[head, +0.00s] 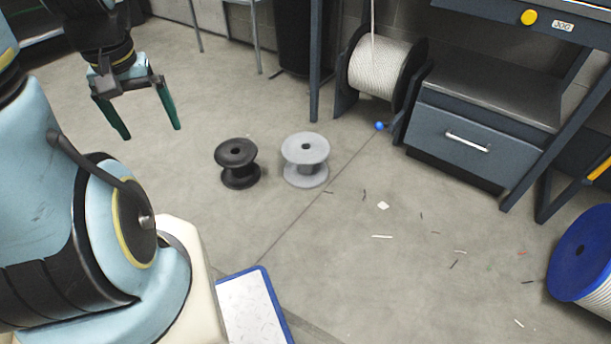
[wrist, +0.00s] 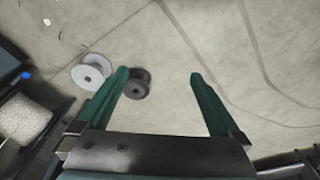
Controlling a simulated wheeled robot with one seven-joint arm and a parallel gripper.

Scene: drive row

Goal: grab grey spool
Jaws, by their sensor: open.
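The grey spool (head: 305,160) stands upright and empty on the concrete floor near the middle of the head view. A black spool (head: 238,162) of like shape stands upright just left of it, with a small gap between them. My gripper (head: 147,118) is open and empty, raised in the air to the left of both spools. In the wrist view, my gripper (wrist: 158,78) shows two green fingers spread apart. The grey spool (wrist: 91,72) lies left of the left finger there. The black spool (wrist: 138,84) is partly hidden behind that finger.
A reel of white rope (head: 380,68) on a stand is behind the grey spool, with a small blue ball (head: 379,126) near it. A drawer cabinet (head: 463,140) stands right. A blue-flanged reel (head: 585,255) is far right. Scraps litter the otherwise open floor.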

